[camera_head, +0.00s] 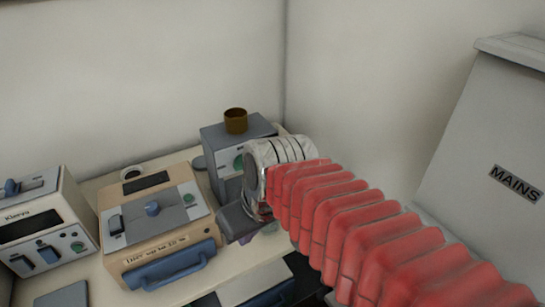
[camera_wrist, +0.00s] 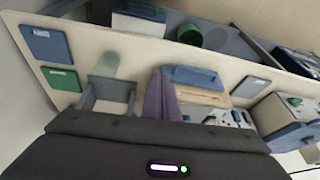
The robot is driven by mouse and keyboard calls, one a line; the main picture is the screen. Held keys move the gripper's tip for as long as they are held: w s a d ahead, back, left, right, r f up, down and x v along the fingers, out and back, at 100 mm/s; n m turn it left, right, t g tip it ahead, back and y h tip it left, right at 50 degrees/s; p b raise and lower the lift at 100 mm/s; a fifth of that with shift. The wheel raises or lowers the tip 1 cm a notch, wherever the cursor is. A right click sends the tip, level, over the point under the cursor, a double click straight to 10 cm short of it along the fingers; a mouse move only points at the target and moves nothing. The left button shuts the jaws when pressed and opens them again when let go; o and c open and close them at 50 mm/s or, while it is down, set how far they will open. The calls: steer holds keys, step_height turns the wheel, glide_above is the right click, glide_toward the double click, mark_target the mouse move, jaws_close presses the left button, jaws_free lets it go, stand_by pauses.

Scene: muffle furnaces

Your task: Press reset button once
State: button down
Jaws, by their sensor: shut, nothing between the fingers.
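Several furnaces stand on the bench; no reset label is readable. The middle beige furnace (camera_head: 157,238) has a grey panel, a blue knob, a blue front handle and a green round button (camera_head: 188,198). The left furnace (camera_head: 45,222) carries another green button (camera_head: 77,246). A grey furnace (camera_head: 225,148) at the back right has a green round part, partly hidden by my wrist. My gripper (camera_wrist: 158,75) shows purple fingers, shut and empty. In the head view its dark body is right of the middle furnace and in front of the grey one; its fingertips are mostly hidden.
A brown cup (camera_head: 236,121) stands on the grey furnace. A grey MAINS cabinet (camera_head: 490,150) is at the right. Blue and green pads (camera_wrist: 60,80) and a grey open box (camera_wrist: 108,97) show in the wrist view. Walls close off the back and corner.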

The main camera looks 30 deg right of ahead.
steer(key=w+d+f+n+g+y, duration=0.1)
steer(key=w+d+f+y, duration=0.4)
steer(key=w+y, duration=0.25)
steer(key=w+d+f+t+y, duration=0.1)
steer(key=d+t, duration=0.3)
steer(key=d, duration=0.5)
steer(key=w+d+f+t+y, duration=0.1)
steer(key=w+d+t, duration=0.3)
steer(key=d, duration=0.6)
steer(key=shift+f+t+y, duration=0.3)
steer(key=shift+t+y, duration=0.05)
steer(key=shift+t, duration=0.15)
steer(key=shift+w, duration=0.1)
steer(key=w, duration=0.8)
steer(key=shift+w+d, duration=0.25)
